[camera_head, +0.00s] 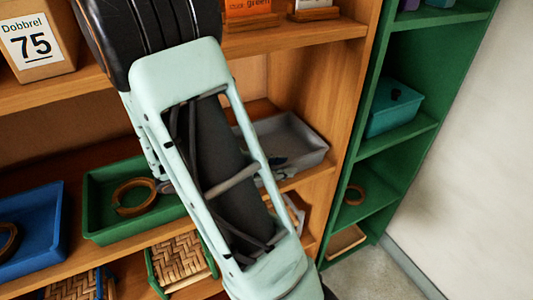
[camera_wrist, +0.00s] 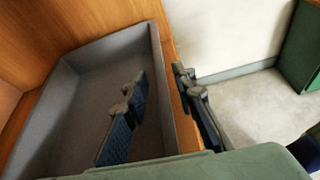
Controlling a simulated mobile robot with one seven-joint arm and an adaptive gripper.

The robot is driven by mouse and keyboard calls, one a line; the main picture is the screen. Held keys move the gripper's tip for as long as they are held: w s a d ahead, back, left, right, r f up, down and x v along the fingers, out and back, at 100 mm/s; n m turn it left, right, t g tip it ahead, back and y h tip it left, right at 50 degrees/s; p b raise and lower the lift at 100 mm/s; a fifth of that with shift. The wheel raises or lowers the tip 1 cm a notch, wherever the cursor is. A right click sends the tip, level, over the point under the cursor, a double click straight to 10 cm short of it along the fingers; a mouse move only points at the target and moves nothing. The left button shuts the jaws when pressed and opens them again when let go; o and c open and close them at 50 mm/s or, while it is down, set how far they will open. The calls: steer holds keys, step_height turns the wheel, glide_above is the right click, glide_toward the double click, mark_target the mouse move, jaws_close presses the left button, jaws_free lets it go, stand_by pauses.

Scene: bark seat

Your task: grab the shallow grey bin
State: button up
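The shallow grey bin (camera_head: 308,156) sits on the middle wooden shelf, partly hidden behind my arm in the head view. In the wrist view the grey bin (camera_wrist: 108,46) fills the left half, and its visible floor looks bare. My gripper (camera_wrist: 158,76) is open over the bin's right side in the wrist view. One dark finger is inside the bin and the other is outside, with the side wall between them. I cannot tell whether either finger touches the wall.
A green tray (camera_head: 95,205) with a brown ring (camera_head: 134,197) stands left of my arm, and a blue tray (camera_head: 38,225) is farther left. Woven baskets (camera_head: 180,259) are below. A green shelf unit (camera_head: 365,130) holding a teal bin (camera_head: 393,107) stands right, beside open floor.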

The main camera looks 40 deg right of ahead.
jaws_close()
stand_by(0.4)
